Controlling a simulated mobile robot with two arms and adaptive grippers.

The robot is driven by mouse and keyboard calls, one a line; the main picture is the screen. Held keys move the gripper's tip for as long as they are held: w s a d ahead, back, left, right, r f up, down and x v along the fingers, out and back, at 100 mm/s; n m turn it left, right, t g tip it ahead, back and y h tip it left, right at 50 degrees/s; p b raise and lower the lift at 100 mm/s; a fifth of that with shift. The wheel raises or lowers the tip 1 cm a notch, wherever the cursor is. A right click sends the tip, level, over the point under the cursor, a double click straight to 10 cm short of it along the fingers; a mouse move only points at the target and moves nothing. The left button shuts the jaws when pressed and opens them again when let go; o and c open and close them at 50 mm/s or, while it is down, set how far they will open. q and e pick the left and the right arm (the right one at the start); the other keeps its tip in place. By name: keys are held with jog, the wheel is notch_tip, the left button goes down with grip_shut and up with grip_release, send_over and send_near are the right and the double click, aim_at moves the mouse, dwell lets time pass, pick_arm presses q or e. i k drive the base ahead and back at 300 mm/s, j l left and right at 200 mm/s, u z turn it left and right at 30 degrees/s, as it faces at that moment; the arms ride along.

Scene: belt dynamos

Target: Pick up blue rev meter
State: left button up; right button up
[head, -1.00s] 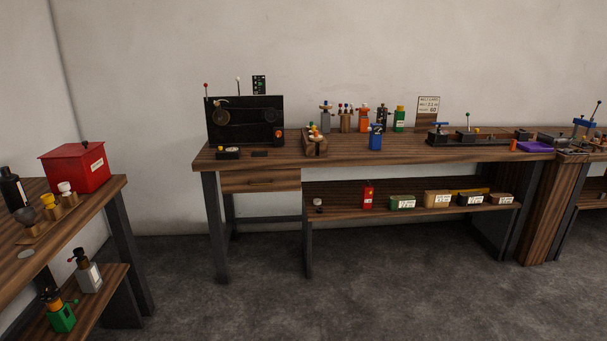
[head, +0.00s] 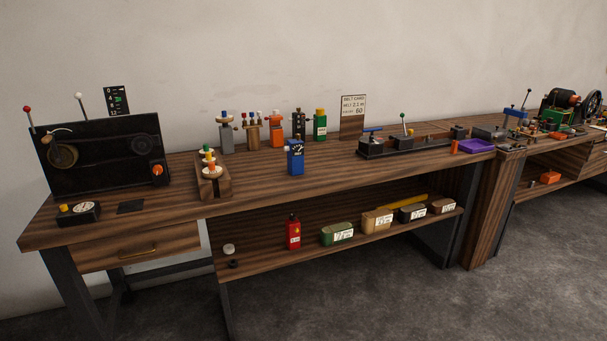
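The blue rev meter (head: 296,161) is a small upright blue block with a dark dial at its top. Neither of my grippers shows in the head view.
A wooden holder with coloured knobs (head: 213,185) stands left of the meter, and a black belt machine (head: 103,158) farther left. A long black device (head: 410,144) is to the right. The lower shelf (head: 270,252) carries a red bottle (head: 293,232) and labelled blocks. Grey floor lies in front.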

aim_at(295, 154)
jog(key=i+l, duration=0.1)
jog(key=i, duration=0.25)
jog(key=i+l+u, duration=0.15)
jog(key=i, duration=0.25)
jog(key=i+l, duration=0.1)
jog(key=i, duration=0.25)
jog(key=u, duration=0.05)
